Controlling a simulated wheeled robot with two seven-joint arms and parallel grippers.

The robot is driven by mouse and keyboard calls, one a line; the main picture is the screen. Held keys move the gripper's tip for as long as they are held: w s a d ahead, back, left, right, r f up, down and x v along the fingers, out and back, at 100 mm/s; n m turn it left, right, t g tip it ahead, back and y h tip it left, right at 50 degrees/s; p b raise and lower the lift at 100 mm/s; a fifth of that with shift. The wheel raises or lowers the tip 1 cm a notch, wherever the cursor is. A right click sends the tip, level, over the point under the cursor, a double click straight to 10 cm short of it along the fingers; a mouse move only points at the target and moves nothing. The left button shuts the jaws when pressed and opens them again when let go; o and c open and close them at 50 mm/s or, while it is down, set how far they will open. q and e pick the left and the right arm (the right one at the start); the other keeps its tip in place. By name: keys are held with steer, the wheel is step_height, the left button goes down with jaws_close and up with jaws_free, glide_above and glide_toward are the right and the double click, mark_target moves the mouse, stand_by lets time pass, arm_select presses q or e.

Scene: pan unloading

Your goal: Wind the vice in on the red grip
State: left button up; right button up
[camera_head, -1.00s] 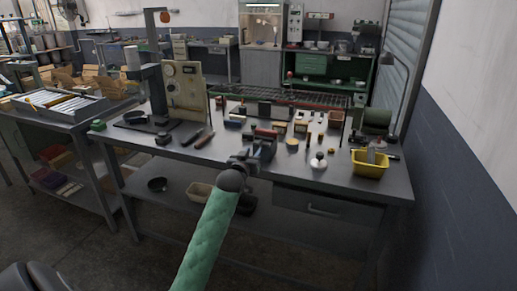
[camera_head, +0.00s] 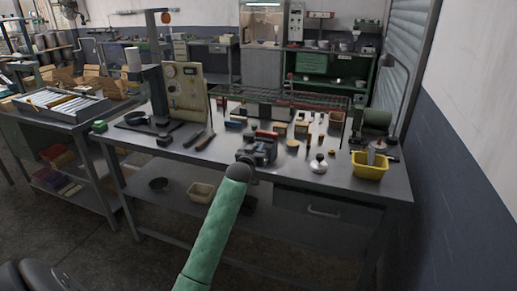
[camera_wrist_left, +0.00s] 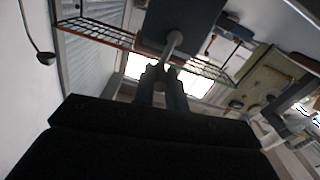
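The dark grey vice (camera_head: 262,148) stands at the front edge of the steel workbench, right of the middle. A small red piece (camera_head: 266,134), likely the red grip, shows at its top. My left gripper (camera_head: 246,161) is at the near side of the vice, mostly hidden behind my green-sleeved arm. In the left wrist view, my left gripper's fingers (camera_wrist_left: 161,74) point at a grey rod (camera_wrist_left: 173,43) below a dark block. The rod's end is at or between the fingertips; contact is unclear. Whether the fingers are closed on it is unclear. My right gripper is out of view.
The workbench (camera_head: 225,160) holds several small blocks and parts behind the vice. A yellow bin (camera_head: 369,166) and a white rounded item with a dark knob (camera_head: 318,164) stand to the right. A beige panel (camera_head: 186,92) stands left. A wire rack (camera_head: 285,97) runs behind.

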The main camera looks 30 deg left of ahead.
arm_select(q)
jaws_close()
